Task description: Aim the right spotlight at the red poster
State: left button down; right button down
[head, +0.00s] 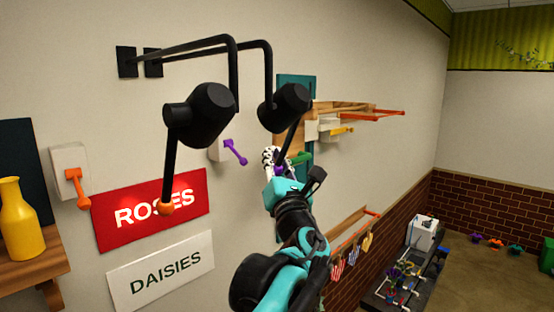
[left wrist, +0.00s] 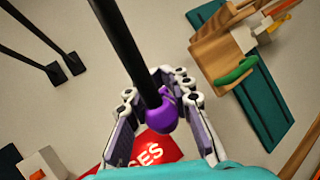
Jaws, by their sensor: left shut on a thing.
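The right spotlight (head: 286,107) is a black lamp on a bent wall arm. Its black handle (head: 287,145) slopes down and ends in a purple knob, which shows in the left wrist view (left wrist: 164,112). My left gripper (head: 273,160) is shut on this knob, its fingers on either side in the left wrist view. The red poster (head: 115,222) reads ROSES and hangs on the wall to the left of my gripper. The left spotlight's orange-tipped handle crosses in front of it. My right gripper is not in view.
The left spotlight (head: 200,115) hangs close beside the right one. A white DAISIES sign (head: 130,290) is below the poster. Wall switches with an orange lever (head: 78,188) and a purple lever (head: 236,153) are nearby. A wooden shelf (head: 350,108) juts out behind my gripper.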

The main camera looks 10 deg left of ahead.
pick_arm(q)
jog(key=shift+r, duration=0.15)
jog(key=c, duration=1.5)
grip_release()
jog(key=shift+c, duration=0.2)
jog(key=shift+o, duration=0.9)
jog(key=shift+s+d, duration=0.25)
jog(key=shift+a, duration=0.1)
jog(key=shift+s+f, duration=0.2)
jog(key=shift+f, duration=0.05)
jog(key=v, duration=1.1)
jog(key=shift+s+d, duration=0.25)
